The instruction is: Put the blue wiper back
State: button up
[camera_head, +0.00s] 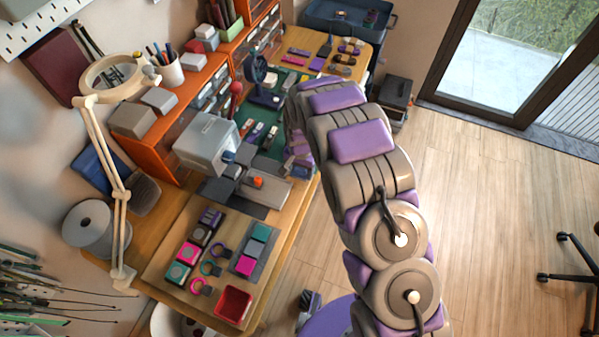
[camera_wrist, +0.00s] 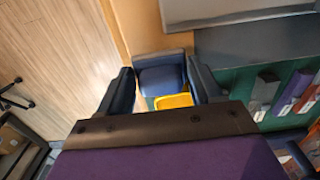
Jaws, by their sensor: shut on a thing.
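In the wrist view my gripper (camera_wrist: 160,72) has its two dark fingers on either side of a dark blue block (camera_wrist: 161,80), which looks like the blue wiper. A yellow piece (camera_wrist: 173,100) shows just below the block, between the fingers; I cannot tell whether it is part of it. The gripper is shut on the blue thing, near the wooden table edge and the green mat (camera_wrist: 232,82). In the head view my arm hides most of the gripper, at the table's right edge, and the wiper cannot be made out.
A grey machine (camera_head: 206,143) stands on the table (camera_head: 155,262) left of my arm. Small coloured blocks and a red tray (camera_head: 234,304) are at the front. A desk lamp (camera_head: 120,195) stands at the left. Several small items lie on the mat. Open floor (camera_head: 480,190) is at the right.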

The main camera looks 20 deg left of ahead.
jog(key=shift+f, duration=0.7)
jog(key=shift+a, duration=0.25)
jog(key=o, duration=0.7)
jog(key=shift+f, duration=0.1)
jog(key=shift+c, duration=0.2)
jog(key=o, duration=0.4)
jog(key=shift+d, duration=0.1)
jog(key=shift+o, duration=0.2)
